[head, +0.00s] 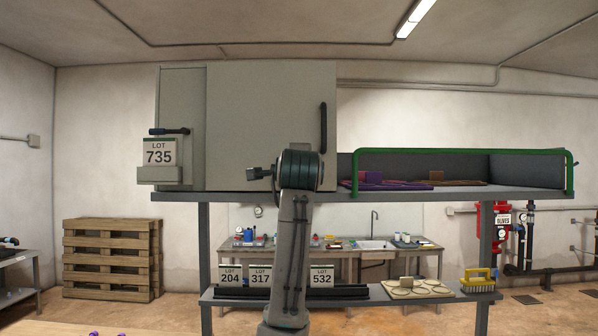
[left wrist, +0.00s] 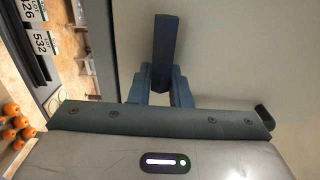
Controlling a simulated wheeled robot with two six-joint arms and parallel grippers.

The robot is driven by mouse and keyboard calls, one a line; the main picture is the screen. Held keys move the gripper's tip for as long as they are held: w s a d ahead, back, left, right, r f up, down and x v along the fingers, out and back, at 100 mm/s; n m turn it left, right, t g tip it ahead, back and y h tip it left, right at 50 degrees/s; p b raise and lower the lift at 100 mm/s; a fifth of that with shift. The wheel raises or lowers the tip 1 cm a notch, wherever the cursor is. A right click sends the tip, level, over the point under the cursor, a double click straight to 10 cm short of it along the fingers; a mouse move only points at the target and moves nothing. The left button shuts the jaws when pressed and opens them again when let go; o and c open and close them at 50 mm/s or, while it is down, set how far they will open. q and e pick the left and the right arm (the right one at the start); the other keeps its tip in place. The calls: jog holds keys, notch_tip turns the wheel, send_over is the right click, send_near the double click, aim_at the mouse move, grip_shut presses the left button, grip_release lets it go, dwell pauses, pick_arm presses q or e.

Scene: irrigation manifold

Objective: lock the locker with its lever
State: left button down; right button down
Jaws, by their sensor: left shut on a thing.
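The grey locker (head: 265,95) stands on the upper shelf with its door flush in front. A dark upright handle (head: 323,128) is on the door's right side. My left gripper (left wrist: 162,88) is shut on a dark blue bar (left wrist: 166,40), apparently a lever, in front of the locker face. In the head view, a dark piece (head: 254,174) shows just left of my arm, low on the door; the fingers are mostly hidden there. The bar's mounting is hidden. Another dark-gripped lever (head: 168,131) is on the narrow left panel, untouched. My right gripper is not seen.
A green-railed tray (head: 460,151) is right of the locker. The lower shelf (head: 440,294) carries signs, a board and a yellow-handled brush (head: 478,281).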

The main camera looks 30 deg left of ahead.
pick_arm(q)
jog(key=shift+f, duration=0.1)
jog(key=c, duration=1.4)
grip_release()
jog(key=shift+d, duration=0.1)
jog(key=shift+s+d+b, duration=0.15)
jog(key=shift+s+b, duration=0.1)
jog(key=shift+b, duration=0.05)
jog(key=b+v, duration=0.4)
jog(key=v, duration=0.6)
jog(key=shift+b, duration=0.35)
